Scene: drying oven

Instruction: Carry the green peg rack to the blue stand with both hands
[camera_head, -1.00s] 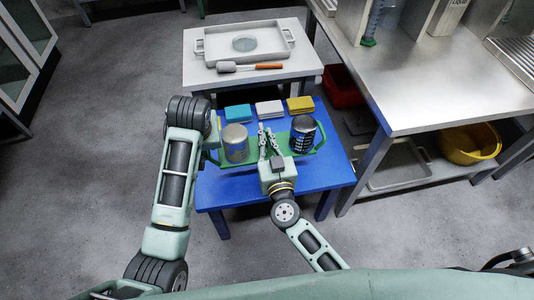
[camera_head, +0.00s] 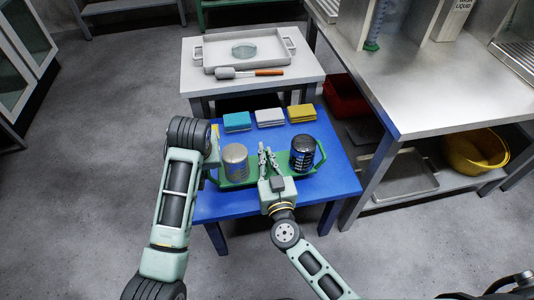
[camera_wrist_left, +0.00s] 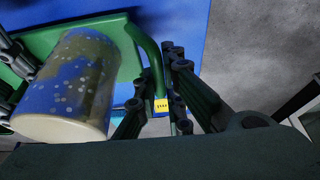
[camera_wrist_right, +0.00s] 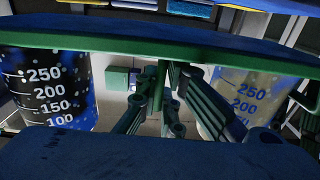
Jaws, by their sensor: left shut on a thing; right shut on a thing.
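The green peg rack (camera_head: 238,184) carries two printed cylinders, one pale (camera_head: 235,161) at its left and one dark (camera_head: 303,153) at its right. It is over the front part of the blue stand (camera_head: 335,183); I cannot tell whether it touches the top. My left gripper (camera_wrist_left: 160,82) is shut on the rack's end handle (camera_wrist_left: 150,55), mostly hidden behind my arm in the head view. My right gripper (camera_head: 267,155) is shut on the rack's middle, between the cylinders. The right wrist view shows its fingers around a green upright (camera_wrist_right: 164,80). The rack looks roughly level.
Cyan (camera_head: 237,122), white (camera_head: 269,118) and yellow (camera_head: 301,113) folded pads lie along the stand's back edge. A white table (camera_head: 305,72) with a tray (camera_head: 280,60) and brush stands behind. A metal bench (camera_head: 430,90) stands close at the right.

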